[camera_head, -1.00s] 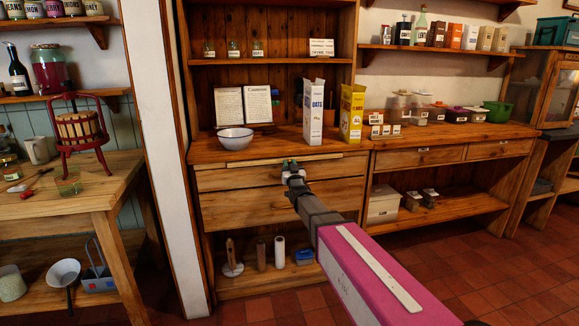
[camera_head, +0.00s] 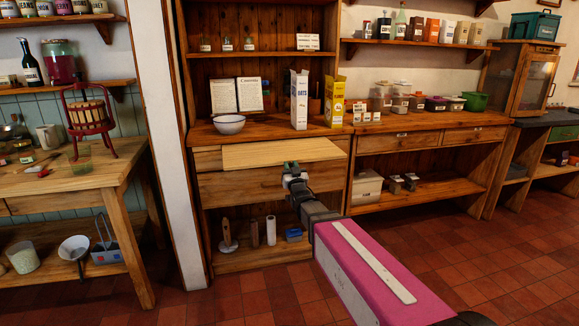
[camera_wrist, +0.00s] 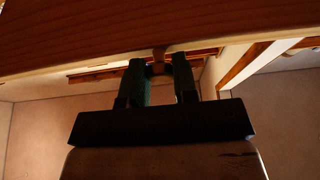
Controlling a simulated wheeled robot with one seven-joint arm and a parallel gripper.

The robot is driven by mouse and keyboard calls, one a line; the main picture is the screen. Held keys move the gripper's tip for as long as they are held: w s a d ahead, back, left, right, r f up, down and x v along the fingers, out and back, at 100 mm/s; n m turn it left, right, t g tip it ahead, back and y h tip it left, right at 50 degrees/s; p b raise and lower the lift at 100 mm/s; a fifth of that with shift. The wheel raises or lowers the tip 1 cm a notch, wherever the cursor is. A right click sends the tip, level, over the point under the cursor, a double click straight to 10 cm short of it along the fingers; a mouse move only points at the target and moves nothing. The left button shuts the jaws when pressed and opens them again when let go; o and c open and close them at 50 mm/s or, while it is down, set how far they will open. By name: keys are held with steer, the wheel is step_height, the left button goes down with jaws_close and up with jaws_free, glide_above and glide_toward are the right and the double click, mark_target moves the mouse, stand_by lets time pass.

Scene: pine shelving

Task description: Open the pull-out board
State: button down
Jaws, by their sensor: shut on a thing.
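The pull-out board (camera_head: 270,153) is a pale wooden slab that sticks out from the cabinet just under the countertop. A wide strip of its top shows in the head view. My gripper (camera_head: 291,170) is at the board's front edge, right of its middle. In the wrist view the board's front edge (camera_wrist: 60,64) crosses above the fingers. My gripper there (camera_wrist: 158,68) is shut on a small brownish knob (camera_wrist: 158,62) at that edge. The knob is mostly hidden between the fingers.
A white bowl (camera_head: 229,124), an oats box (camera_head: 299,99) and a yellow box (camera_head: 335,101) stand on the countertop above the board. Drawer fronts (camera_head: 245,188) lie below it. The tiled floor in front is clear.

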steer(key=shift+s+d, duration=0.1)
steer(key=shift+s, duration=0.15)
steer(key=c, duration=0.9)
jaws_free()
steer(key=v, duration=1)
steer(key=shift+s+f, duration=0.2)
steer(key=shift+s, duration=0.15)
